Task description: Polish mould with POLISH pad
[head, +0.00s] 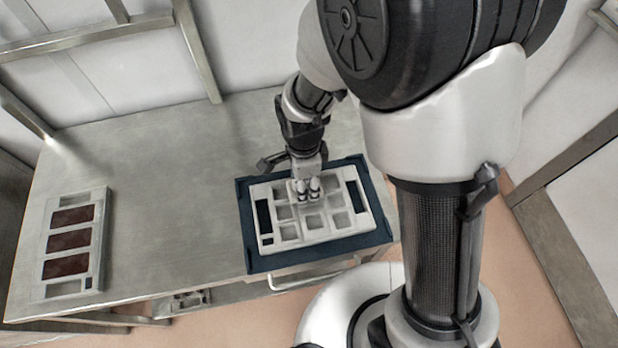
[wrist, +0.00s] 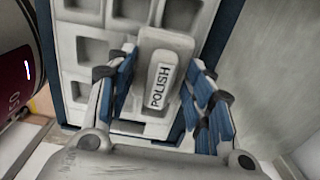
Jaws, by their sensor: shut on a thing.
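The mould (head: 290,228) is a light grey tray with several square cavities, lying flat on a dark blue mat (head: 258,262). My gripper (head: 308,188) is over the mould's far middle part. In the wrist view my gripper (wrist: 160,88) is shut on a grey pad with a white label reading POLISH, the POLISH pad (wrist: 172,45). The mould also shows behind the pad in the wrist view (wrist: 88,50). The pad covers some cavities, and I cannot tell whether it touches the mould.
A second light grey tray (head: 98,262) with dark brown rectangular patches lies at the left of the metal table (head: 165,185). The table between the two trays is clear. A handle (head: 310,278) shows below the table's front edge.

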